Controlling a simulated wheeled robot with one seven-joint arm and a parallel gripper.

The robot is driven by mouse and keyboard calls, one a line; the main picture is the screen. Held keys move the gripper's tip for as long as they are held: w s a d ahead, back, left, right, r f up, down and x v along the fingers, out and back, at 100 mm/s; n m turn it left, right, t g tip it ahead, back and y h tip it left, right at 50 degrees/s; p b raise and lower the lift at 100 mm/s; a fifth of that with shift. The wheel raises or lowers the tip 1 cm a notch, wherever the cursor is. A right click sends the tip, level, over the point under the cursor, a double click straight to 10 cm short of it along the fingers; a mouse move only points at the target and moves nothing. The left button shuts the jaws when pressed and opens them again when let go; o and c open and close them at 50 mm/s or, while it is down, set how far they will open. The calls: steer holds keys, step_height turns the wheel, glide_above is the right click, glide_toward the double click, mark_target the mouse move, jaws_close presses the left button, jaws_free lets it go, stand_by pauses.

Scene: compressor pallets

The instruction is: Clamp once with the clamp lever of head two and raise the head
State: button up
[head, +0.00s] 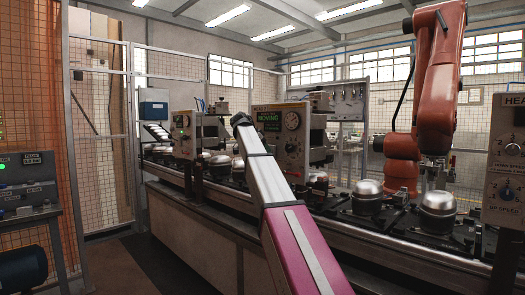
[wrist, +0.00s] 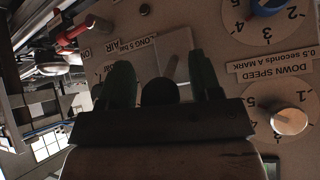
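In the wrist view, my gripper (wrist: 162,85) faces a beige control panel seen upside down. Its two dark green fingers are apart, one on each side of a lever with a dark round knob (wrist: 160,93) and a grey shaft (wrist: 171,66). Narrow gaps show beside the knob; I cannot tell whether either finger touches it. The lever's plate carries a label with "LONG 5 bar" and "AIR". In the head view, the panel of head two (head: 291,150) has a green display reading "MOVING". My arm hides part of the panel's left side, and my gripper does not show there.
A down-speed dial with a cream knob (wrist: 289,121) and a blue knob (wrist: 268,5) sit beside the lever. A red handle (wrist: 75,32) is at left. Silver compressors (head: 437,212) stand on the line (head: 395,250). An orange robot arm (head: 437,90) stands behind.

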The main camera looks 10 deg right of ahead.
steer(key=v, duration=1.1)
steer(key=shift+d, duration=0.1)
steer(key=s+d+f+n+g+y, duration=0.1)
steer(key=s+f+n, duration=0.2)
steer(key=f, duration=1.1)
steer(key=s+d+f+n+y, duration=0.1)
steer(key=s+d+f+n, duration=0.15)
steer(key=f, duration=1.05)
steer(key=s+d+f+n+g+y, duration=0.1)
steer(key=s+f+n+y, duration=0.15)
steer(key=f, duration=1.15)
steer(key=s+d+f+n+g+y, duration=0.1)
steer(key=s+f+n+y, duration=0.2)
steer(key=s+f, duration=2.3)
step_height(320, 180, down, 2)
steer(key=n, duration=0.3)
steer(key=shift+s+d+g, duration=0.2)
steer(key=shift+s+g, duration=0.05)
steer(key=shift+g, duration=0.15)
steer(key=shift+f+y, duration=0.15)
steer(key=shift+y, duration=0.1)
